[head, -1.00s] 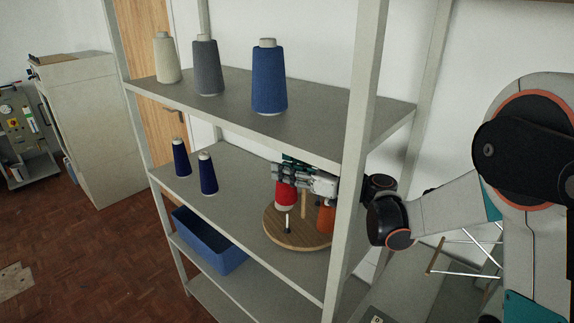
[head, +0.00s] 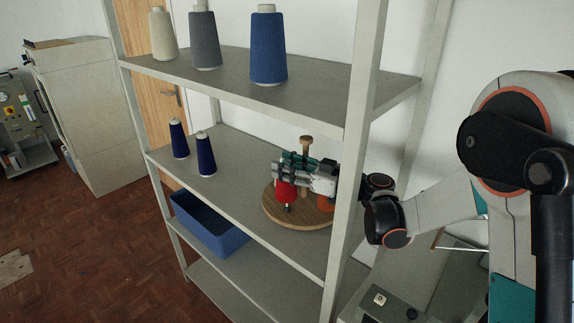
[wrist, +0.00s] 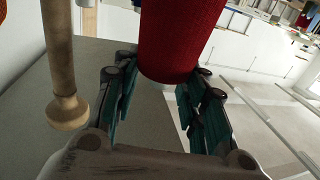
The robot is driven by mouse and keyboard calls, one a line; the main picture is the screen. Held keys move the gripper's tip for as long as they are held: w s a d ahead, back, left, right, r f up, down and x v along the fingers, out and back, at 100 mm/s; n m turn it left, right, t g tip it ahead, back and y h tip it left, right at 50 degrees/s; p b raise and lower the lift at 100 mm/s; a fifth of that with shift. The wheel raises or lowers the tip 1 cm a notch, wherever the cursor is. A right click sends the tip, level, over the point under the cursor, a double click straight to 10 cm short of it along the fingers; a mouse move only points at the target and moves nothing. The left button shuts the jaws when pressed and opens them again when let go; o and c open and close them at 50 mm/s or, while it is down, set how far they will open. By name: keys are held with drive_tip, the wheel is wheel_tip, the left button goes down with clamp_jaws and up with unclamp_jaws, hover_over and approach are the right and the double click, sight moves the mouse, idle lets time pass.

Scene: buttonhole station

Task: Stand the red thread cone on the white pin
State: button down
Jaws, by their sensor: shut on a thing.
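The red thread cone (head: 285,191) hangs below my gripper (head: 289,167), which is shut around its upper part. In the wrist view the cone (wrist: 180,40) sits between the teal fingers. The cone is above the round wooden base (head: 275,214) on the middle shelf. A short dark lower piece of a pin (head: 287,209) shows just under the cone's bottom edge. The rest of that pin is hidden, in or behind the cone; I cannot tell which. No white part of it shows.
A wooden knobbed post (head: 306,146) rises behind my gripper; it is close at the left in the wrist view (wrist: 62,70). An orange cone (head: 325,203) stands on the base's right. Two navy cones (head: 205,155) stand left. A shelf upright (head: 352,170) is close right.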

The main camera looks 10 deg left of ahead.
drive_tip(key=shift+f+b, duration=1.25)
drive_tip(key=shift+f, duration=0.55)
drive_tip(key=shift+f+b, duration=0.35)
drive_tip(key=shift+f, duration=0.1)
drive_tip(key=c, duration=0.9)
unclamp_jaws()
wheel_tip(320, 180, up, 10)
